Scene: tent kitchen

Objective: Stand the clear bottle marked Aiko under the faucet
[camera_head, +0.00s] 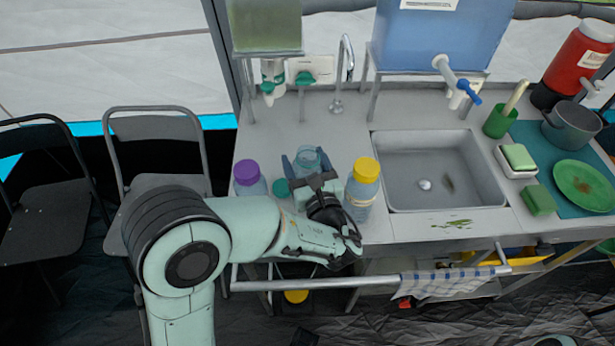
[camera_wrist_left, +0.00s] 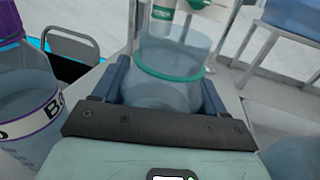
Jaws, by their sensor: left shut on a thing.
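My left gripper (camera_head: 305,161) is shut on a clear open bottle (camera_head: 308,157). In the left wrist view, its blue fingers (camera_wrist_left: 165,90) sit on both sides of the bottle (camera_wrist_left: 168,75), which looks upright and has a teal ring. No name on it is readable; its lower part is hidden by the gripper. A round teal cap (camera_head: 281,187) lies on the counter just left of the gripper. The slim metal faucet (camera_head: 342,75) rises behind the counter, up and right of the bottle. My right gripper is not in view.
A purple-lidded bottle (camera_head: 249,180) stands left of the gripper, a yellow-lidded bottle (camera_head: 362,189) close on its right. Behind are a green tank (camera_head: 265,27) and a blue tank (camera_head: 440,38) with a tap. The sink (camera_head: 440,170) is empty. Counter behind the held bottle is clear.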

